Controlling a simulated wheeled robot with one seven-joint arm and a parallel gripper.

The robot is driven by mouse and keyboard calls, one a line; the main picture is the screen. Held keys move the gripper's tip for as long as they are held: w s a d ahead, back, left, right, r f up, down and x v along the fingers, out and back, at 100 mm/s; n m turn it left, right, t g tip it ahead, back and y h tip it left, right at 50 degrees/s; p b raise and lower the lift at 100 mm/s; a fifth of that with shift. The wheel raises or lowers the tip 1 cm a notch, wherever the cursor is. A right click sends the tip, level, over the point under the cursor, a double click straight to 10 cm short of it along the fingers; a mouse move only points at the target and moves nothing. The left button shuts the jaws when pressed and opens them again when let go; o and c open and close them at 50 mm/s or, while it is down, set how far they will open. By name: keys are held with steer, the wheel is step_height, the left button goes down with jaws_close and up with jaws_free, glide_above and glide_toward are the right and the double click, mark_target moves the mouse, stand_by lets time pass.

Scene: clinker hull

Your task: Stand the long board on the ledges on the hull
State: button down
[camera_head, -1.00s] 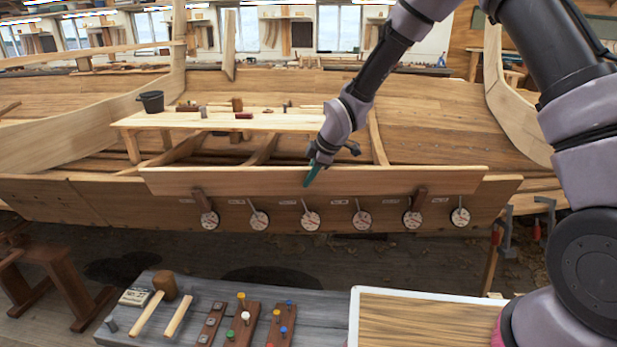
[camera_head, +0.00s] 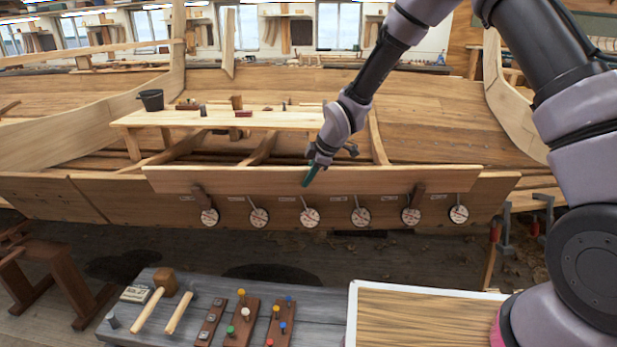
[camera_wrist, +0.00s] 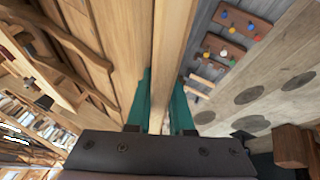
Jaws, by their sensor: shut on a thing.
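The long board (camera_head: 250,180) is a pale plank held on edge, lengthwise along the hull's near side (camera_head: 45,195). My gripper (camera_head: 312,174) is shut on the board's top edge near its middle. In the wrist view the board (camera_wrist: 172,50) runs between the teal fingers of my gripper (camera_wrist: 160,105). Two brown wooden ledges, one on the left (camera_head: 198,191) and one on the right (camera_head: 418,190), show at the board's lower edge. I cannot tell whether the board rests on them.
Several round white dials (camera_head: 259,217) hang in a row below the board. A grey bench (camera_head: 210,290) in front carries a mallet (camera_head: 165,282) and pegged blocks. A white-rimmed panel (camera_head: 430,291) lies at front right. A plank table (camera_head: 270,122) stands inside the hull.

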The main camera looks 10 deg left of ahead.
steer(key=c, duration=0.7)
jaws_free()
steer(key=shift+w+d+f, duration=0.15)
steer(key=shift+d+f, duration=0.1)
steer(key=shift+f, duration=0.15)
steer(key=shift+d+r, duration=0.15)
steer(key=shift+r, duration=0.2)
steer(key=v, duration=1)
steer(key=shift+s+a+r, duration=0.25)
steer(key=shift+r, duration=0.15)
